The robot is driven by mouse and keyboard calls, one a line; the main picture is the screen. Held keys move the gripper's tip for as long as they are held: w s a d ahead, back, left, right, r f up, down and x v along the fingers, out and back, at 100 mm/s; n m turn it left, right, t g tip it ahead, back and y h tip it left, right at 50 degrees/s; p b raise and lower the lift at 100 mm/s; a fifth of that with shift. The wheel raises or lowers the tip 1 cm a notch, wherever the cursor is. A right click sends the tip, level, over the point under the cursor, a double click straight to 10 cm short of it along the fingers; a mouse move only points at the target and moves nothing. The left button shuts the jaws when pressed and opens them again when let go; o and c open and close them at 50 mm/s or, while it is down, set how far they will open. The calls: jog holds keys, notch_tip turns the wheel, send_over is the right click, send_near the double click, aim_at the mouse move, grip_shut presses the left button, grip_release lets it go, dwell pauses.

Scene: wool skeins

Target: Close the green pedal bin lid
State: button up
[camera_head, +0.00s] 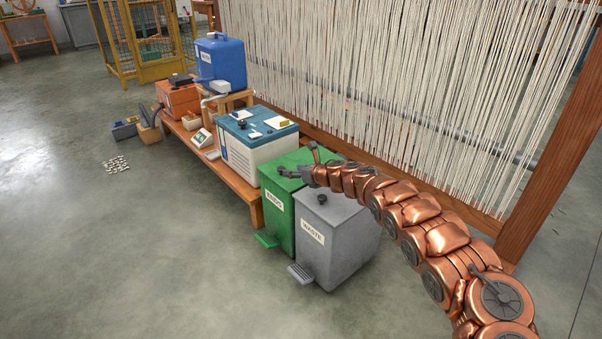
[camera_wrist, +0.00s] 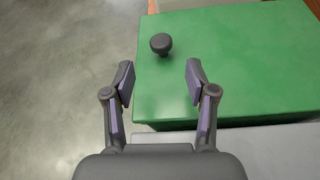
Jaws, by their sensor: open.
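The green pedal bin (camera_head: 281,215) stands between the grey bin and the wooden bench. Its green lid (camera_wrist: 240,65) lies flat, or nearly so, across the top. A thin dark line runs under its near edge in the wrist view, and I cannot tell whether it is fully seated. A dark round knob (camera_wrist: 161,43) stands on the lid. My gripper (camera_wrist: 159,75) is open and empty above the lid, its fingers spread to either side of the knob's line, with the knob just beyond the fingertips. In the head view my gripper (camera_head: 297,161) partly covers the lid.
A grey bin (camera_head: 335,242) with its own pedal stands close beside the green one, under my arm. A white and teal box (camera_head: 252,158) sits on the bench (camera_head: 235,183) to the left. A loom with hanging threads (camera_head: 410,75) rises behind. The floor in front is clear.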

jog(key=shift+v, duration=1.05)
jog(key=shift+s+d+r, duration=0.2)
jog(key=shift+s+d, duration=0.05)
jog(key=shift+s, duration=0.2)
